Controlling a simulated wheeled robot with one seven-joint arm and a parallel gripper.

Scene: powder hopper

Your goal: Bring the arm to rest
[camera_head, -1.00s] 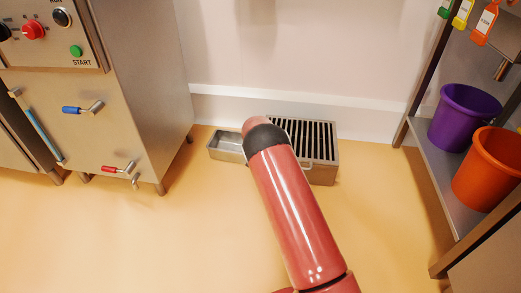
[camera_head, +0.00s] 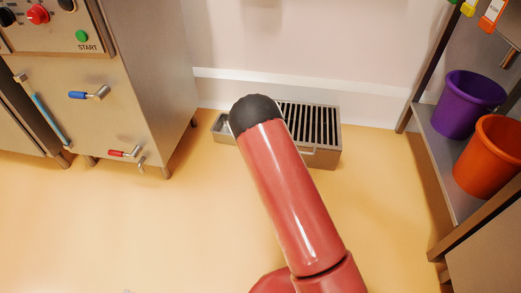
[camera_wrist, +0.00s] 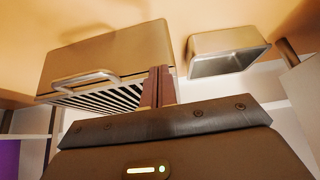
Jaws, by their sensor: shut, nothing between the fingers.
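My arm, red with a dark rounded joint, reaches from the lower right to the middle of the head view and hides part of the floor box behind it. My gripper (camera_wrist: 160,82) shows in the wrist view, its two dark fingers together with nothing between them. No contact with either shows. In the head view, my gripper is hidden.
The slatted box (camera_head: 318,150) and tray (camera_head: 222,128) stand by the wall. A steel machine (camera_head: 150,70) with blue (camera_head: 80,95) and red (camera_head: 122,153) handles is at left. A shelf rack (camera_head: 437,165) at right holds a purple bucket (camera_head: 468,108) and orange bucket (camera_head: 490,158). The floor between is open.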

